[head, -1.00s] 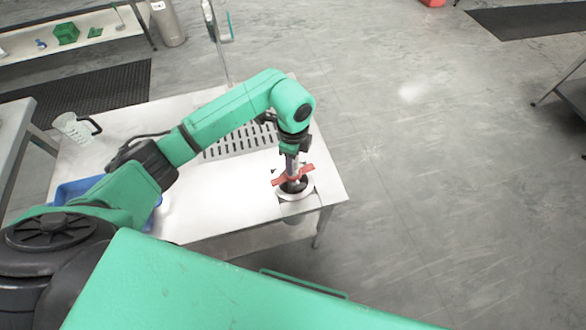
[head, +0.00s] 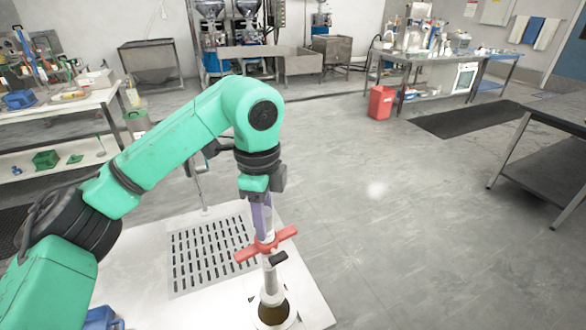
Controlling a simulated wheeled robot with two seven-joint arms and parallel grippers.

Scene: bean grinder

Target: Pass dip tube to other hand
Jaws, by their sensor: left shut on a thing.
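The arm of my left gripper (head: 264,230) reaches over the table from the left, with its fingers pointing down. The gripper is shut at a red crosspiece (head: 283,236) on top of an upright pale tube, which looks like the dip tube (head: 270,278). The fingers hide part of the tube's top. A dark piece (head: 279,258) sits just under the crosspiece. The tube's lower end is at a round white-rimmed opening with brown inside (head: 273,312). I cannot tell how deep it sits there. My right gripper is not in view.
The white table (head: 150,285) has a slotted drain plate (head: 212,255) and a blue tray (head: 102,318) at the lower left. A thin tap (head: 199,180) stands behind the plate. Open floor lies to the right, with a red bin (head: 381,102) farther back.

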